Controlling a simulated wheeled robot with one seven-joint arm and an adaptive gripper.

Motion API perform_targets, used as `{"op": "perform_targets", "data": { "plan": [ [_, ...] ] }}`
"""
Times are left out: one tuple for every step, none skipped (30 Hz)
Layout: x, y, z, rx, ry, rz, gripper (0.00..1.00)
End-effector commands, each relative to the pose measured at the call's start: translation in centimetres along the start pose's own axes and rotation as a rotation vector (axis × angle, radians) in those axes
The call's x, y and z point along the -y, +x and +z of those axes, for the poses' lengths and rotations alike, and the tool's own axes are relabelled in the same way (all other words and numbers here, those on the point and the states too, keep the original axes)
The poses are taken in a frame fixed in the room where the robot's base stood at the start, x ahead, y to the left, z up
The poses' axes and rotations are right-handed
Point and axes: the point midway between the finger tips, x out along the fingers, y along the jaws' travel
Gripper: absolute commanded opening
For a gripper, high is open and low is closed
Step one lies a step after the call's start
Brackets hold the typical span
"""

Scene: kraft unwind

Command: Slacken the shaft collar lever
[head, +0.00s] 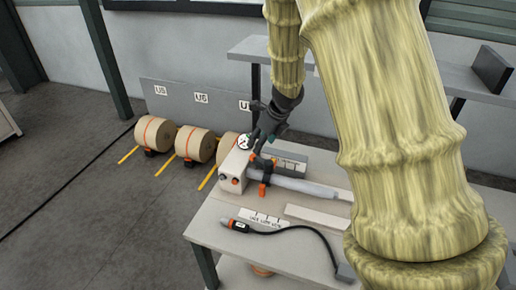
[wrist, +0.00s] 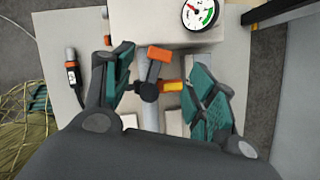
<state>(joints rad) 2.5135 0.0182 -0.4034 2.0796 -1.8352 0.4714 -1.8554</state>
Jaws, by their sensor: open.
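The shaft collar (head: 265,172) is a black ring around a grey shaft (head: 305,187), close to a white housing (head: 234,170). In the wrist view the dark collar (wrist: 148,91) carries an orange lever end (wrist: 158,53) on a dark stem and a yellow-orange piece (wrist: 171,87) to its right. An orange part (head: 262,190) also shows below the collar in the head view. My gripper (wrist: 162,68) is open, its teal-padded fingers on either side of the orange pieces with gaps visible. In the head view my gripper (head: 262,140) is just above the collar. Contact cannot be seen.
A round gauge (head: 243,142) sits on the housing. A black-and-orange tool (head: 238,225) with a cable lies on the bench (head: 212,228). A grey shelf (head: 250,48) is behind the bench.

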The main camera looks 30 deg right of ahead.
Motion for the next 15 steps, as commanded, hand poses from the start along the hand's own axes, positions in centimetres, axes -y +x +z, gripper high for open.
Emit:
{"op": "perform_targets", "data": {
  "plan": [
    [0.0,-0.9,0.1,0.002,-0.002,-0.002,0.57],
    [0.0,-1.4,0.1,0.001,-0.002,-0.001,0.57],
    [0.0,-2.0,0.0,0.0,-0.002,-0.002,0.57],
    [0.0,-2.4,0.0,0.0,-0.001,-0.001,0.57],
    [0.0,-2.8,0.1,0.001,-0.001,-0.001,0.57],
    [0.0,-3.2,0.1,0.001,-0.001,-0.001,0.57],
    [0.0,-3.5,0.1,0.001,-0.001,-0.001,0.57],
    [0.0,-3.7,0.0,0.0,-0.001,0.0,0.57],
    [0.0,-4.0,0.0,0.0,-0.001,0.0,0.57],
    [0.0,-4.1,0.0,0.0,-0.001,0.0,0.57],
    [0.0,-4.3,0.0,0.0,-0.001,0.0,0.57],
    [0.0,-4.4,0.0,0.001,0.0,0.0,0.57],
    [0.0,-4.5,0.0,0.001,0.0,0.0,0.57],
    [0.0,-4.5,0.0,0.001,0.0,0.0,0.57],
    [0.0,-4.6,0.0,0.001,0.0,0.0,0.57]
  ]
}}
